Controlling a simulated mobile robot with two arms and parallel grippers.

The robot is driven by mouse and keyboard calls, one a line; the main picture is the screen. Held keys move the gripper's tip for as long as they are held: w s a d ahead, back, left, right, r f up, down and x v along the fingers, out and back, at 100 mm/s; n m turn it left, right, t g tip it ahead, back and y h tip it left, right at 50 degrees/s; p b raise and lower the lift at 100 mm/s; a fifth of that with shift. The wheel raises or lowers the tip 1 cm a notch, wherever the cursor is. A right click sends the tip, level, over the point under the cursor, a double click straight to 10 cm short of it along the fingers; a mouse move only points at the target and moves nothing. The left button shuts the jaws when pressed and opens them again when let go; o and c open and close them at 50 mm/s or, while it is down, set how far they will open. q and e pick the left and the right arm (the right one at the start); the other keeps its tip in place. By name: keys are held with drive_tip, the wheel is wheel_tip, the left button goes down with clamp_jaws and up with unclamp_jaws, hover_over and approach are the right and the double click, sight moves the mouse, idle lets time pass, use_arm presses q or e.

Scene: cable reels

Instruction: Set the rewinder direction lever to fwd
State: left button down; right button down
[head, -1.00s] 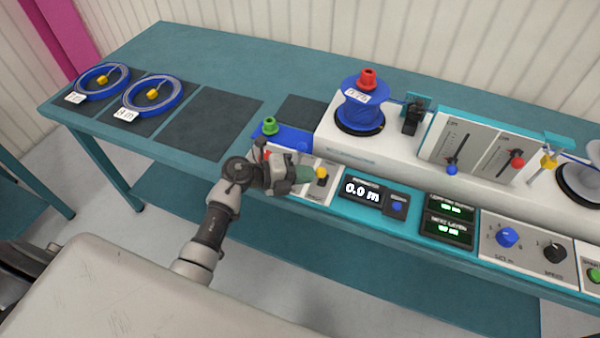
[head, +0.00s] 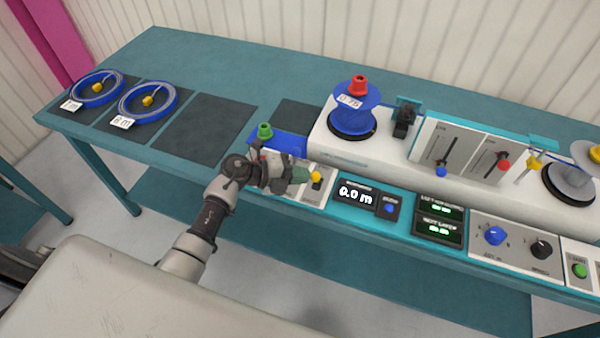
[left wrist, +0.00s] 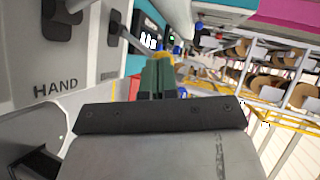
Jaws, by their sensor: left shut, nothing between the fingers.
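The yellow-knobbed lever (head: 316,176) stands on a small light panel at the front left of the machine. I take it for the direction lever, but its label is too small to read, and I cannot tell its setting. My left gripper (head: 300,174) is shut and empty, its green fingertips just left of the yellow knob. In the left wrist view the shut fingertips (left wrist: 158,78) point at the yellow knob (left wrist: 166,56), which is partly hidden behind them. I cannot tell whether they touch. My right gripper is not in view.
A blue reel (head: 354,109) with a red knob stands behind the lever. A green knob (head: 265,131) stands left of it. The display (head: 356,195) reads 0.0 m. A grey panel marked HAND (left wrist: 45,60) is close to the left wrist. Coils (head: 148,101) lie at the far left.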

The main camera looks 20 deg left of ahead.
use_arm(q)
drive_tip(key=shift+w+r+n+g+y+p, duration=0.2)
drive_tip(key=shift+w+r+n+g+p, duration=0.35)
drive_tip(key=shift+p, duration=0.65)
drive_tip(key=shift+w+r+n+g+y+p, duration=0.2)
drive_tip(key=shift+w+r+n+g+p, duration=0.3)
drive_tip(key=shift+p, duration=0.7)
drive_tip(key=shift+w+f+n+g+p, duration=0.25)
drive_tip(key=shift+w+g+p, duration=0.2)
drive_tip(key=shift+w, duration=0.3)
drive_tip(key=shift+w+d+f+g, duration=0.1)
drive_tip(key=shift+w+g, duration=0.2)
drive_tip(key=shift+f+n, duration=0.2)
drive_tip(key=shift+n, duration=0.1)
drive_tip(key=shift+r+p, duration=0.75)
drive_tip(key=shift+r, duration=0.2)
drive_tip(key=shift+s, duration=0.1)
